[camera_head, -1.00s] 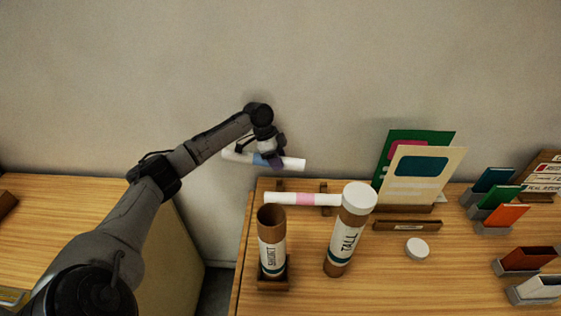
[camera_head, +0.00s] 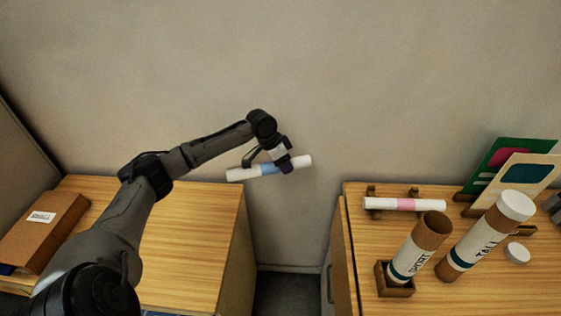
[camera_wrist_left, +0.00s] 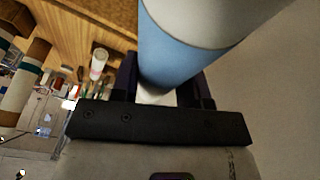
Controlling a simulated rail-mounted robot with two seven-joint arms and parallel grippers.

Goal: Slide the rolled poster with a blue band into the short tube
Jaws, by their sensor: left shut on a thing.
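The rolled poster with a blue band (camera_head: 243,174) is white and lies nearly level in the air, in front of the wall. My left gripper (camera_head: 278,167) is shut on it near its blue band. The blue band (camera_wrist_left: 185,55) fills the upper middle of the left wrist view, between the fingers. The short tube (camera_head: 414,247) is brown with a white SHORT label and an open top, upright in a wooden holder (camera_head: 397,289) on the right table. The poster is to the left of the tube, apart from it. My right gripper is not in view.
A capped TALL tube (camera_head: 476,244) stands right of the short tube. A pink-banded roll (camera_head: 388,204) lies on a rack behind it. A white cap (camera_head: 517,253) and cards (camera_head: 517,184) are further right. A gap separates the tables; a brown box (camera_head: 43,230) sits on the left one.

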